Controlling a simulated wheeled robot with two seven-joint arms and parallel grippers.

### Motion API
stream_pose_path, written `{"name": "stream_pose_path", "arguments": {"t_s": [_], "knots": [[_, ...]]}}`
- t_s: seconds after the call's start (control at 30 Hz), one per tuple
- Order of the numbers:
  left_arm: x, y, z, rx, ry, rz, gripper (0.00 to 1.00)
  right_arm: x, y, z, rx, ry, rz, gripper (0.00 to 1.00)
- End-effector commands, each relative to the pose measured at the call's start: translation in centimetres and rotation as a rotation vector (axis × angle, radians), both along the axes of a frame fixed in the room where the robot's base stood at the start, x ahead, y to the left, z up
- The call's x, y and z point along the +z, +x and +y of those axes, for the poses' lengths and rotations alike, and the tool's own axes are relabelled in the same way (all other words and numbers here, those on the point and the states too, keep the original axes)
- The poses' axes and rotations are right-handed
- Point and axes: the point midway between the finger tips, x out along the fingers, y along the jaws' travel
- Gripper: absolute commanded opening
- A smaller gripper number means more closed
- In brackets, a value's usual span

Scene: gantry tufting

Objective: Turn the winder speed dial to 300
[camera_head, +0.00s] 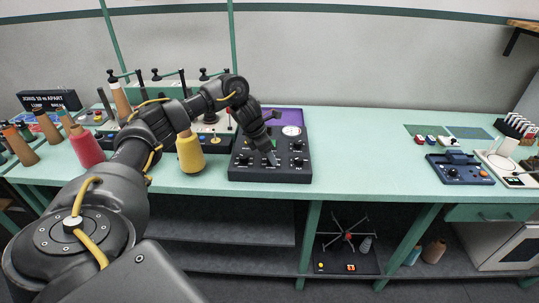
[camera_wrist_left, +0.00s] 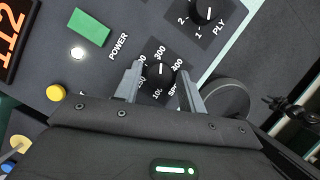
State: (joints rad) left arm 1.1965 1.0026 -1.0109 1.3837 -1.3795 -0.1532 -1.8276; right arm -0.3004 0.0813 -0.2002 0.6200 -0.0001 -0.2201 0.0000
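The winder control panel (camera_head: 270,175) is a dark box on the green bench. In the left wrist view its speed dial (camera_wrist_left: 158,75) is a black round knob with a white mark pointing up the picture, roughly toward the 300 label (camera_wrist_left: 159,52). A 400 label lies to its right. Other labels are partly hidden by the fingers. My left gripper (camera_wrist_left: 160,84) has one finger on each side of the knob, and the fingers look apart from it. In the head view my left gripper (camera_head: 272,160) reaches down over the panel. My right gripper is not in view.
The ply dial (camera_wrist_left: 201,10), a green power button (camera_wrist_left: 89,27), a yellow button (camera_wrist_left: 56,93) and an orange display reading 112 (camera_wrist_left: 12,38) surround the speed dial. A yellow cone (camera_head: 190,153) stands left of the panel.

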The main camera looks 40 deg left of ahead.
Motion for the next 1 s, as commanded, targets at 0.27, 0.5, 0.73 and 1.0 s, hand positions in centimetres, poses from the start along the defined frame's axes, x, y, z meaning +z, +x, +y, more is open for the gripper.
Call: {"name": "stream_pose_path", "arguments": {"t_s": [0.27,0.5,0.73,1.0], "knots": [[0.0,0.0,0.0,0.001,0.000,0.000,0.52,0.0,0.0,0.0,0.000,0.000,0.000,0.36],[1.2,-0.4,0.3,0.000,-0.001,-0.003,0.52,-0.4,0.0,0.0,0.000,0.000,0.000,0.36],[5.8,-1.9,1.2,0.001,0.002,-0.005,0.52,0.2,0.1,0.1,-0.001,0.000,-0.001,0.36],[9.5,-3.2,1.9,0.000,0.001,-0.003,0.52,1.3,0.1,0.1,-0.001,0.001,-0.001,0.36]]}}
